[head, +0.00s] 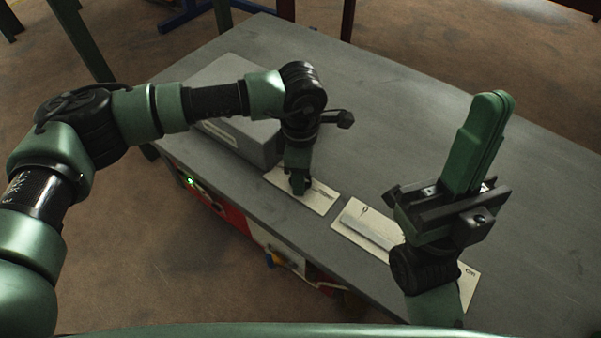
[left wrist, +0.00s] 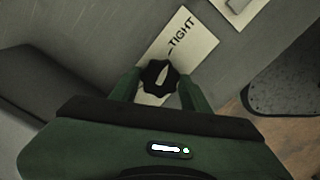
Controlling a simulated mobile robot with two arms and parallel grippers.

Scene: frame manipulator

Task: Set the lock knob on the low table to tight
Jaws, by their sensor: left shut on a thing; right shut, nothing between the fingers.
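The lock knob (left wrist: 152,76) is dark and lobed, with a pale pointer on top. It sits on a cream card (left wrist: 205,42) printed TIGHT with a short line. The pale pointer leans toward that line; I cannot tell whether it is exactly in line. My left gripper (head: 298,188) points down over the card (head: 318,201) on the low table (head: 400,120), its fingers on either side of the knob, shut on it. In the head view the gripper hides the knob. My right gripper (head: 493,105) is raised, shut and empty, fingers pointing up.
A grey box (head: 215,85) stands on the table behind my left gripper. A second cream card (head: 350,212) with a grey bar lies to the right, partly behind my right arm. The table's far right area is clear.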

